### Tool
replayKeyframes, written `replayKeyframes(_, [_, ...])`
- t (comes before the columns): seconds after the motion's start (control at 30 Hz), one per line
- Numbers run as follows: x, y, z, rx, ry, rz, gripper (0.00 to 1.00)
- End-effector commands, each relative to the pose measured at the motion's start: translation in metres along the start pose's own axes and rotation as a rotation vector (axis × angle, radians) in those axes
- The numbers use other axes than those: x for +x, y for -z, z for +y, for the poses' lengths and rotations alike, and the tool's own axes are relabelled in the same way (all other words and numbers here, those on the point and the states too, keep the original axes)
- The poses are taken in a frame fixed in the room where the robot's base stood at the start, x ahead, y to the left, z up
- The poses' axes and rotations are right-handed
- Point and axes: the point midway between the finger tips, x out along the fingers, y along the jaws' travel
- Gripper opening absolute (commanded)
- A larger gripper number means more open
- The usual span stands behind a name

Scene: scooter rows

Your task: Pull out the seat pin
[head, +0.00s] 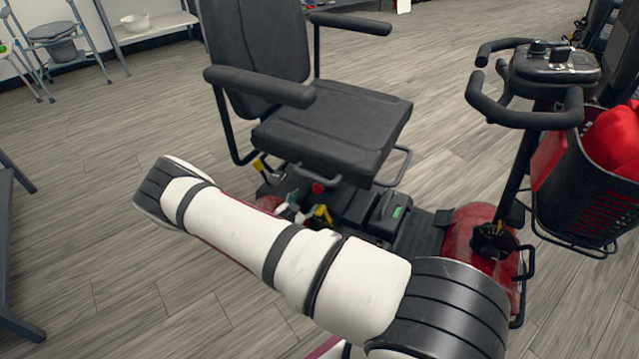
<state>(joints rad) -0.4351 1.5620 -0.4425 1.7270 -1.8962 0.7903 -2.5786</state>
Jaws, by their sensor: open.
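The mobility scooter's black padded seat (335,125) has a backrest and two armrests, and sits above a red and black base. A small red knob (318,187) shows just under the front edge of the seat; it may be the seat pin, but it is too small to be sure. A yellow-tipped lever (260,167) is to its left. My white arm crosses in front of the lower base and hides part of it. I cannot make out my gripper. Small pale green and yellow parts (322,215) show just above my arm; I cannot tell what they are.
The tiller with handlebars (535,85) and a black basket (590,200) holding something red stand at the right. A dark frame (12,250) is at the left edge. A commode chair (55,45) and a shelf (155,28) are at the back left. The wood floor between is clear.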

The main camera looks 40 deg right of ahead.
Motion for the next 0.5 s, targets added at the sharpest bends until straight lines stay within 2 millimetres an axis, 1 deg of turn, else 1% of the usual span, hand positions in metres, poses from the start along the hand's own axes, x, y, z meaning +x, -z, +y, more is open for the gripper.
replayKeyframes(0.17, [0.028, -0.001, 0.002, 0.005, -0.004, 0.002, 0.55])
replayKeyframes(0.5, [0.095, -0.001, 0.002, 0.009, -0.004, 0.003, 0.55])
